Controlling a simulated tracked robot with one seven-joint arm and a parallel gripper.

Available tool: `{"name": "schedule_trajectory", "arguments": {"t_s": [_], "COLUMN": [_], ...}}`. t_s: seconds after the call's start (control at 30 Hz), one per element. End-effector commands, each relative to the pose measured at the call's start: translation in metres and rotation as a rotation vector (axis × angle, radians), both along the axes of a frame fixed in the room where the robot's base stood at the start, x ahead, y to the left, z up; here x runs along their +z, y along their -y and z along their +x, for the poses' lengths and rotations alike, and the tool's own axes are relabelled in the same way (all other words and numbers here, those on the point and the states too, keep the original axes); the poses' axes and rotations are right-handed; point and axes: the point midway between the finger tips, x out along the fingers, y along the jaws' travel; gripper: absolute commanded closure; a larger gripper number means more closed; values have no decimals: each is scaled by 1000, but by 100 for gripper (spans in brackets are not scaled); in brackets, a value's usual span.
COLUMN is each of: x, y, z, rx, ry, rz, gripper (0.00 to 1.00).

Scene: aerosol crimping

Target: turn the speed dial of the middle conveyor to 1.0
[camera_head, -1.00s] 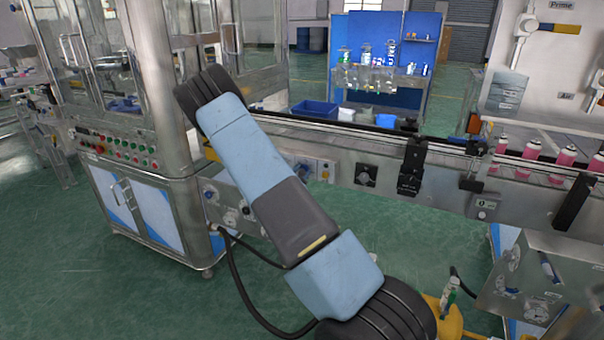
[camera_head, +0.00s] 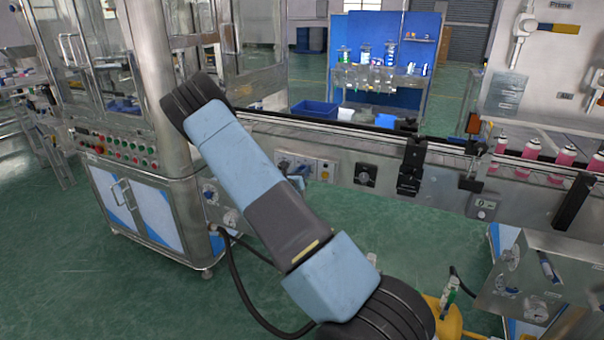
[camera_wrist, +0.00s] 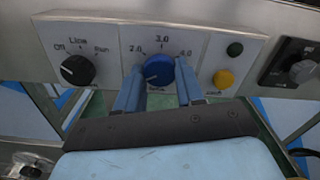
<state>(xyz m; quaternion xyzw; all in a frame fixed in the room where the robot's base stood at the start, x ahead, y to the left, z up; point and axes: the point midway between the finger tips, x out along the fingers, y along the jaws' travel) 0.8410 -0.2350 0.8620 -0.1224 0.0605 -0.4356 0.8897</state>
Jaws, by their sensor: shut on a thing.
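The blue speed dial (camera_wrist: 158,72) sits on a white plate (camera_wrist: 208,58) on the conveyor's side panel in the wrist view. The labels 2.0, 3.0 and 4.0 are printed around it; a label below it is partly hidden. A pale mark on the dial appears to point to the lower left, but its exact reading is unclear. My gripper (camera_wrist: 159,66) has one blue finger on each side of the dial and is shut on it. In the head view the white plate (camera_head: 324,170) shows beside my arm, which partly hides the dial area.
A black selector knob (camera_wrist: 77,70) marked Off, Line and Run is left of the dial. Another knob (camera_wrist: 302,71) is farther right. Pink cans (camera_head: 530,150) stand on the conveyor.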

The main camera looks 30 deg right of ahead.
Motion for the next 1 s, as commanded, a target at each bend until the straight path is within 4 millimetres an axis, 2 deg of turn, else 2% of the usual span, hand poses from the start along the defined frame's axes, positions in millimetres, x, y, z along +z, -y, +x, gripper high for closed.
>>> {"name": "schedule_trajectory", "arguments": {"t_s": [0.6, 0.63, 0.87, 1.0], "x": [0, 0, 0, 0], "y": [-6, -6, -4, -3], "z": [4, 4, 3, 2], "rx": [13, 13, 9, 6], "ry": [-31, -31, -31, -32], "rz": [-25, -25, -25, -25], "gripper": [93, 61, 39, 37]}}
